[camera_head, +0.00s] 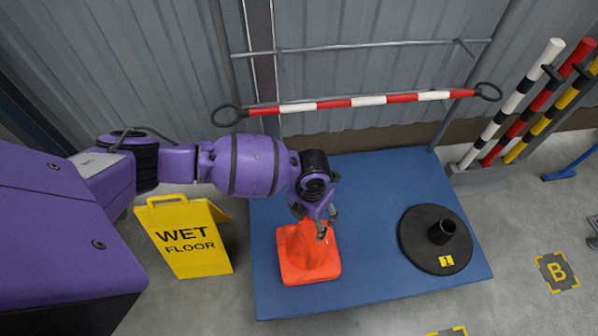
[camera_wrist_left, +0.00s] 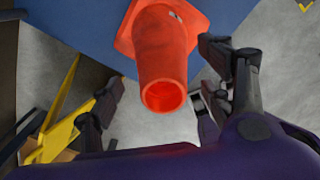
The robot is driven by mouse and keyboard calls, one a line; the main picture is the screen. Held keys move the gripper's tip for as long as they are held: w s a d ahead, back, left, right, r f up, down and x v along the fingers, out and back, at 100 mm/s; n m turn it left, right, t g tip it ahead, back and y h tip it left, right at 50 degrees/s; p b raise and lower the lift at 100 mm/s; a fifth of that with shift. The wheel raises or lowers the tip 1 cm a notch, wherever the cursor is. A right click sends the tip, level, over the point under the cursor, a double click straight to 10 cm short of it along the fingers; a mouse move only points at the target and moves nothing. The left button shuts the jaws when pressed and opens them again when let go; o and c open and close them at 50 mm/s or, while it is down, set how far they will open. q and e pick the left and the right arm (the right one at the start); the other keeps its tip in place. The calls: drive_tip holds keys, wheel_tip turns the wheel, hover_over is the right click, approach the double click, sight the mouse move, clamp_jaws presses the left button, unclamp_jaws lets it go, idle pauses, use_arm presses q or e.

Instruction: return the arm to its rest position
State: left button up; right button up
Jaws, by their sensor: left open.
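My left arm (camera_head: 240,165) reaches in from the left, bent down at the wrist over the blue platform (camera_head: 365,280). My left gripper (camera_head: 318,220) is open above an orange traffic cone (camera_head: 310,262) that stands on the platform. In the left wrist view the cone (camera_wrist_left: 165,50) shows its hollow top, between the two spread fingers (camera_wrist_left: 155,95) in the picture. The fingers do not hold it; the gap to the cone is hard to judge. My right gripper is not in view.
A round black base (camera_head: 415,240) with a short tube sits on the platform's right. A yellow wet-floor sign (camera_head: 187,240) stands left of the platform, below my arm in the picture. A red-and-white bar (camera_head: 370,101) spans behind. Striped poles (camera_head: 510,105) stand at right.

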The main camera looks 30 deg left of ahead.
use_arm(q)
wheel_tip(320, 180, up, 10)
drive_tip(key=shift+w+f, duration=0.15)
